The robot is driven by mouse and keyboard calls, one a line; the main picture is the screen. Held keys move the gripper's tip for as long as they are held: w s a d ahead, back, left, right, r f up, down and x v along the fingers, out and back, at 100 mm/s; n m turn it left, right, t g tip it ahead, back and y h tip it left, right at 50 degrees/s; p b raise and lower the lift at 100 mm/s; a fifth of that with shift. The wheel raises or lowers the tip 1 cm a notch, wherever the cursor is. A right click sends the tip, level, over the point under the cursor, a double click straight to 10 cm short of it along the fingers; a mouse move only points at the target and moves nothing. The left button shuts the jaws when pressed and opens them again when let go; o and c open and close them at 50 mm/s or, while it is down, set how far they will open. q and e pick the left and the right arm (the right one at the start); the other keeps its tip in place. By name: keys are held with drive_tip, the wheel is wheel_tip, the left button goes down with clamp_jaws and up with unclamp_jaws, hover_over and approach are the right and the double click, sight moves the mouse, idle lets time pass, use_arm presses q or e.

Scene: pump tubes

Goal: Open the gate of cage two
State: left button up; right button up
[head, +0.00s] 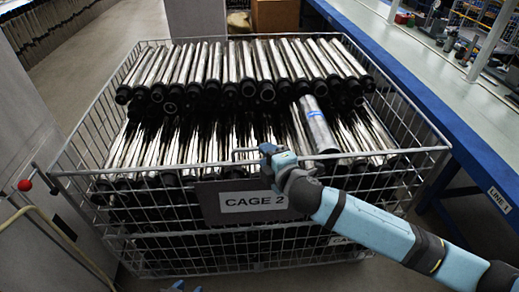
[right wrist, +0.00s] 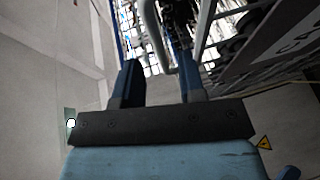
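Cage two (head: 95,205) is a grey wire cage full of metal tubes. Its front gate (head: 150,240) is upright and looks shut, with a "CAGE 2" sign (head: 250,204). A bent grey handle (head: 240,152) stands at the gate's top edge. My right gripper (head: 267,149) is at this handle, just above the sign. In the right wrist view, the blue fingers (right wrist: 157,80) are apart, with the grey bar of the handle (right wrist: 154,36) between their tips. I see gaps beside the bar. Only small blue tips of my left gripper (head: 180,287) show at the bottom edge.
Tubes (head: 235,75) lie in layers in the cage, one loose-looking tube (head: 318,125) on top. A blue-edged bench (head: 420,100) runs along the right. A grey cabinet with a red knob (head: 25,185) stands close on the left.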

drive_tip(key=shift+x, duration=2.25)
drive_tip(key=shift+c, duration=0.2)
clamp_jaws()
